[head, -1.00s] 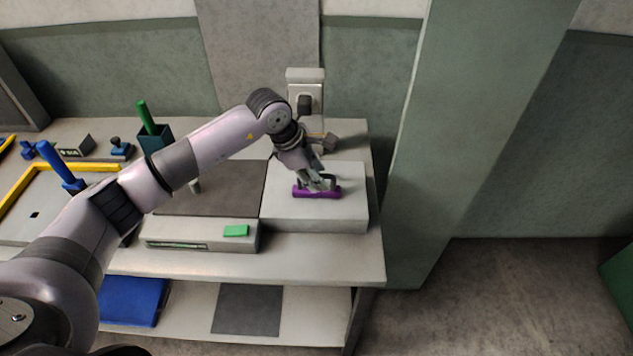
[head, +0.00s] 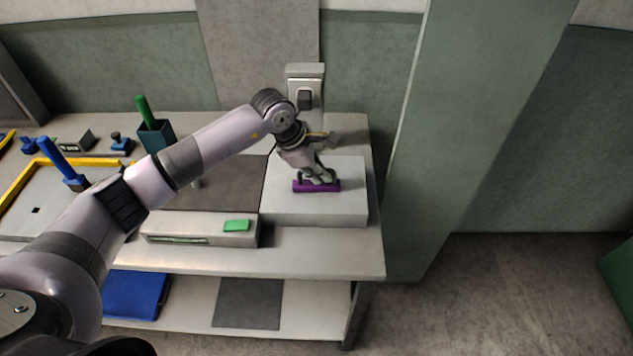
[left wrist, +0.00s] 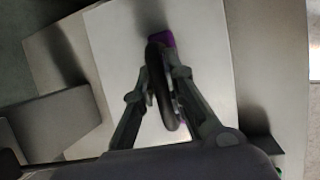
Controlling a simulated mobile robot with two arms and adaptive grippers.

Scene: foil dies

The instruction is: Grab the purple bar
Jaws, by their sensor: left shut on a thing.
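The purple bar (head: 316,186) is at the top of the pale block at the right end of the bench. I cannot tell whether it touches the block. A dark curved handle (left wrist: 162,85) rises from it; in the left wrist view the bar's purple end (left wrist: 165,40) shows just beyond the fingers. My left gripper (head: 318,176) is directly above the bar, with its fingers (left wrist: 159,75) shut on the dark handle from both sides. The gripper hides part of the bar's top. My right gripper is not in view.
The pale block (head: 345,205) stands beside a low box with a dark top (head: 225,190) and a green pad (head: 237,225). A wall switch (head: 305,98) is behind. A green pillar (head: 450,130) stands right of the bench. Blue and green handled tools are at left.

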